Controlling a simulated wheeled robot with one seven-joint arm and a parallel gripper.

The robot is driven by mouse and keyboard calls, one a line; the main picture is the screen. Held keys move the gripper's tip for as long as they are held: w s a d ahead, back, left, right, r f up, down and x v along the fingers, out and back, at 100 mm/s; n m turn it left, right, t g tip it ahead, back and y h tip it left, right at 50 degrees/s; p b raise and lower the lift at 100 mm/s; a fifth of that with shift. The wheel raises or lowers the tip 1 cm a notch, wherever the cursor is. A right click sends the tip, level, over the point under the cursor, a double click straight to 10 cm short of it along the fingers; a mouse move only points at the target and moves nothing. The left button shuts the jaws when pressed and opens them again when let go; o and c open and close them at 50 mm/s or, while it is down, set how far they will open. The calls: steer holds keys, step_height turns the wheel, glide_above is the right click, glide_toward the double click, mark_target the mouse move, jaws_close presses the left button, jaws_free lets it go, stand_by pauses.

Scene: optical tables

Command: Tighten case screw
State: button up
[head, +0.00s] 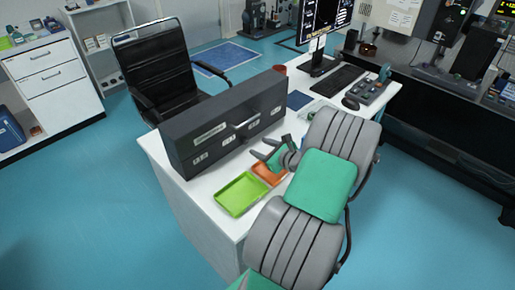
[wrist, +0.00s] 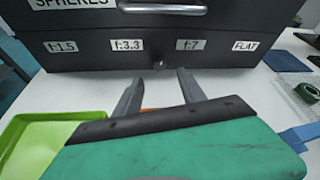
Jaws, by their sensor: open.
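The dark grey case (head: 225,128) stands on the white table, its long front facing my gripper. In the wrist view the case front (wrist: 88,58) carries the labels SPHERES, f:1.5, f:3.3, f:7 and FLAT, below a metal handle. A small dark screw (wrist: 159,66) sits at the lower middle of the front, between the f:3.3 and f:7 labels. My gripper (wrist: 157,80) is open and empty, its two fingers pointing at the case on either side of the screw's line. In the head view my gripper (head: 257,148) is close to the case; the screw cannot be made out there.
A lime green tray (head: 241,194) lies at the table's near end, beside an orange tray (head: 270,174) under my gripper. A blue pad (head: 299,100), keyboard (head: 338,80) and monitor occupy the far end. A black chair (head: 160,70) stands behind the case.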

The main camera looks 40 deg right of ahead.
mark_target(247, 142)
steer(key=shift+d+f+m+y+b, duration=0.25)
steer(key=shift+d+m+y+b, duration=0.45)
steer(key=shift+m, duration=0.3)
steer(key=shift+w+a+r, duration=0.1)
steer(key=shift+w+a, duration=0.05)
steer(key=shift+w, duration=0.2)
steer(key=x, duration=0.7)
steer(key=shift+c, duration=0.5)
jaws_close()
